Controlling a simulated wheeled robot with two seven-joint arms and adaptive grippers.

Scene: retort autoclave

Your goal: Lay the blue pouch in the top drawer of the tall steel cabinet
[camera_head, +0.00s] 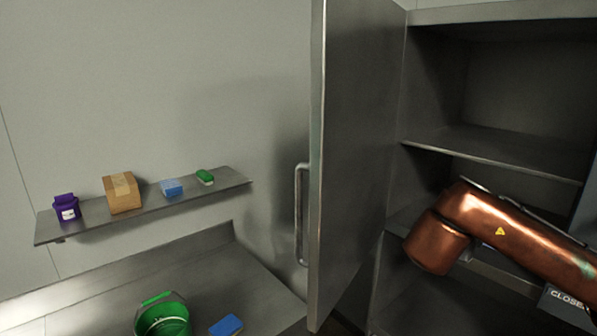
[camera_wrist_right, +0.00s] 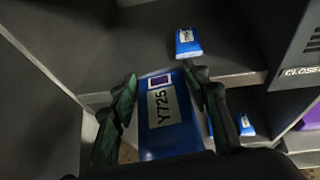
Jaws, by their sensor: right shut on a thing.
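The blue pouch (camera_wrist_right: 168,138), with a pale label reading Y725, is between the fingers of my right gripper (camera_wrist_right: 160,75) in the right wrist view. The gripper is shut on it, above a dark grey shelf. In the head view the tall steel cabinet (camera_head: 490,157) stands at the right with its door (camera_head: 358,150) swung open, showing several levels. My right arm reaches across its lower levels, and the right gripper and pouch are hidden there. I cannot make out which part is the top drawer. My left gripper is not in view.
Another blue packet (camera_wrist_right: 187,42) lies on the shelf beyond the gripper, and a further one (camera_wrist_right: 245,124) is lower right. A wall shelf (camera_head: 150,212) holds small goods; a green bucket (camera_head: 165,316) and a blue item (camera_head: 226,325) are on the counter. The upper cabinet level looks empty.

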